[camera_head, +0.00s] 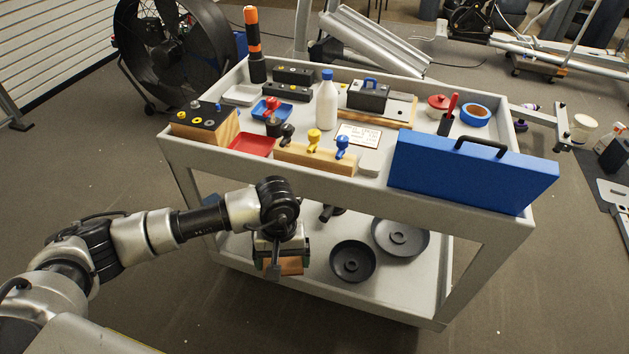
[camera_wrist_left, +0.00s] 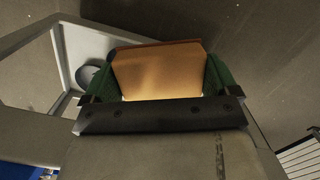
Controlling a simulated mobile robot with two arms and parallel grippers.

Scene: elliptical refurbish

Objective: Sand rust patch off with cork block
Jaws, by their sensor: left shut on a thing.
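My left gripper (camera_head: 281,255) is in front of the cart, below its top edge, and points down. It is shut on a brown cork block (camera_head: 283,266). In the left wrist view the cork block (camera_wrist_left: 157,72) sits between the green finger pads of the left gripper (camera_wrist_left: 158,80), its tan face in sight. I cannot make out a rust patch in either view. My right gripper is not in view.
A grey cart (camera_head: 480,215) stands ahead, its top crowded with a blue case (camera_head: 470,172), a white bottle (camera_head: 327,100), a wooden block with knobs (camera_head: 315,158) and trays. Dark round plates (camera_head: 352,261) lie on the lower shelf. Machine parts and a fan (camera_head: 175,45) stand behind.

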